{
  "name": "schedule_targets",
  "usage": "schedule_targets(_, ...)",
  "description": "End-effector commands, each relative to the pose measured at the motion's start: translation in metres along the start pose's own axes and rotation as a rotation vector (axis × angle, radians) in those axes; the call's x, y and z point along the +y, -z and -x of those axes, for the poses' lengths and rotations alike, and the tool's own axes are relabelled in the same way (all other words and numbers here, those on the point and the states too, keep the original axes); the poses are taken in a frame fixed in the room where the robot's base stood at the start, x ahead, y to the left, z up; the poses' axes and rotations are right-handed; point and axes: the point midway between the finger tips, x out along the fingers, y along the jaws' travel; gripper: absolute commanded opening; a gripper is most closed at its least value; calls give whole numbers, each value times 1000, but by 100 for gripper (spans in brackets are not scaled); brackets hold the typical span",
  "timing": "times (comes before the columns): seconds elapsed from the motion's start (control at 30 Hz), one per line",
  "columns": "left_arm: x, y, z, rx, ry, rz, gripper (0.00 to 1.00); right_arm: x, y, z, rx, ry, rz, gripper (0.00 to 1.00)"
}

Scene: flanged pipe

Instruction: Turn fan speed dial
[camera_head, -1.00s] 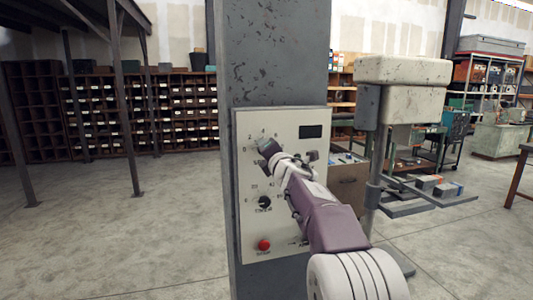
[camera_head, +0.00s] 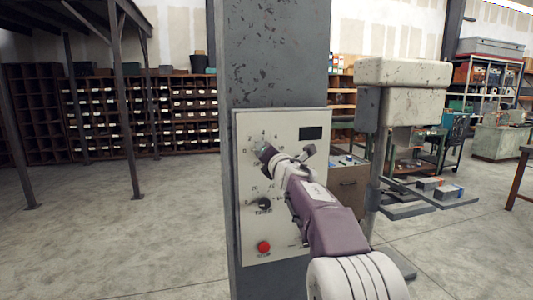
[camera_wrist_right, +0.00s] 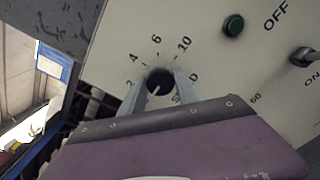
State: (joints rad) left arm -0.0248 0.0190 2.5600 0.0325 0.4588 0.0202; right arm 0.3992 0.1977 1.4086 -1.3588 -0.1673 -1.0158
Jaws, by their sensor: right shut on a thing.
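The fan speed dial (camera_wrist_right: 160,82) is a round black knob with a short white mark, ringed by printed numbers. It sits on a cream control panel (camera_head: 312,208) fixed to a grey column. My right gripper (camera_wrist_right: 158,80) is shut on the dial, with one grey finger on each side of it in the wrist view. In the head view my right gripper (camera_head: 267,153) reaches the panel's upper left part from the lower right and partly hides the dial and its lettering. My left gripper is not in view.
Below the speed dial are a black timer dial (camera_head: 264,204) and a red button (camera_head: 264,247). A drill-press-like machine (camera_head: 402,80) stands right of the column. Open floor lies left.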

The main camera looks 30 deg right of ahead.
Motion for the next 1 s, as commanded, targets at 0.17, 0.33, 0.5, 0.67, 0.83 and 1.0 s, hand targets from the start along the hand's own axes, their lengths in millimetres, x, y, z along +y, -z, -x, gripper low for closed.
schedule_targets(0.17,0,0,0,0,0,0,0,-1,0,0,1,1,1,59)
schedule_targets(0.33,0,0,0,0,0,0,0,0,0,0,0,1,0,59)
schedule_targets(0.5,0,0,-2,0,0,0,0,-1,0,5,-1,0,0,59)
schedule_targets(0.67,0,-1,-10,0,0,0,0,-1,0,34,-3,0,1,59)
schedule_targets(0.83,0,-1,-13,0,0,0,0,-1,0,70,-2,1,0,59)
schedule_targets(1.0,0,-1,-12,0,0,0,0,0,0,88,0,1,1,59)
